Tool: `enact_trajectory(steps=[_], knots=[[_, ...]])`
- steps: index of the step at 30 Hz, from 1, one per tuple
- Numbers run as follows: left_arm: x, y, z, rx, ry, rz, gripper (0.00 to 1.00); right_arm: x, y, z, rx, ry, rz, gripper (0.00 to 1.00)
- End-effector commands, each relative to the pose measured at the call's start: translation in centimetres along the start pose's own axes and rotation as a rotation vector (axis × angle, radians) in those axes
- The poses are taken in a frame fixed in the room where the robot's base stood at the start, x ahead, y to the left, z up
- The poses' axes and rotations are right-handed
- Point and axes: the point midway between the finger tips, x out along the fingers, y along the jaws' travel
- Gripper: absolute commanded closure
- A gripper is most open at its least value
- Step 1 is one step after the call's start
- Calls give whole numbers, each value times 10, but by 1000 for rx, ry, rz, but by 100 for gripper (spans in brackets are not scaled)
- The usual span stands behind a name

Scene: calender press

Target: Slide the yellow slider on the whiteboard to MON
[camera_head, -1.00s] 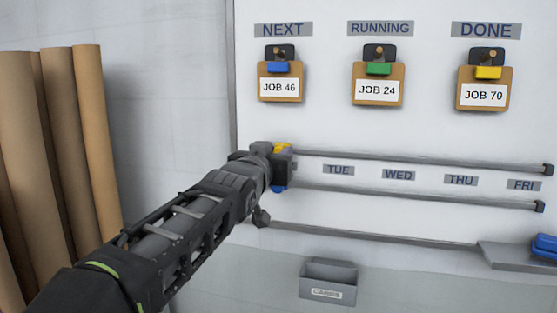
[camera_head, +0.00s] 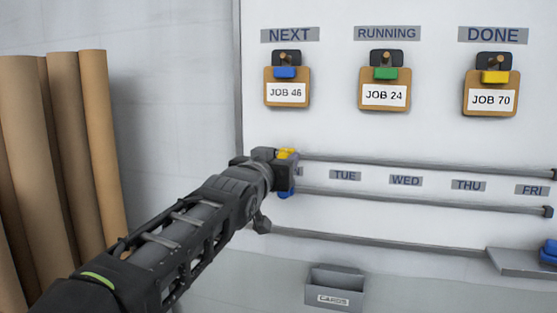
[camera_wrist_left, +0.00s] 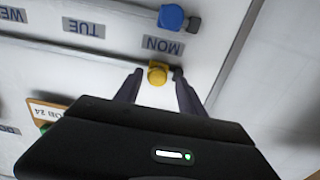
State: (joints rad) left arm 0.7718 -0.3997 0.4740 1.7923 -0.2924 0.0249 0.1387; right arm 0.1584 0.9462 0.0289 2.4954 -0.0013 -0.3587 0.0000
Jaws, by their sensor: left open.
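The yellow slider (camera_head: 287,154) sits near the left end of the upper rail on the whiteboard, partly hidden by my gripper. In the left wrist view the yellow slider (camera_wrist_left: 158,73) is beside the MON label (camera_wrist_left: 163,45), level with it along the rail. My left gripper (camera_wrist_left: 157,74) is open, with one finger on each side of the yellow slider; I cannot tell whether they touch it. In the head view my left gripper (camera_head: 286,168) covers most of the MON label (camera_head: 298,171). My right gripper is not in view.
A blue slider (camera_head: 284,194) is on the lower rail (camera_head: 420,201), just below my gripper. TUE (camera_head: 345,175), WED and further labels run right between the rails. Job clipboards hang above. A cards box (camera_head: 335,287) is below, cardboard tubes (camera_head: 75,150) at left.

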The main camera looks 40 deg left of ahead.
Motion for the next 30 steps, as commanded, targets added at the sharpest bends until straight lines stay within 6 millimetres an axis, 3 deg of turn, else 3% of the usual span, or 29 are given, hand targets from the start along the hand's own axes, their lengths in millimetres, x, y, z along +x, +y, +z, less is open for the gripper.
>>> enact_trajectory(steps=[14,30], knots=[[-68,-1,1,-1,3,-2,53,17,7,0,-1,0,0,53],[-73,-2,0,-1,0,-2,53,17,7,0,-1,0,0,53]])
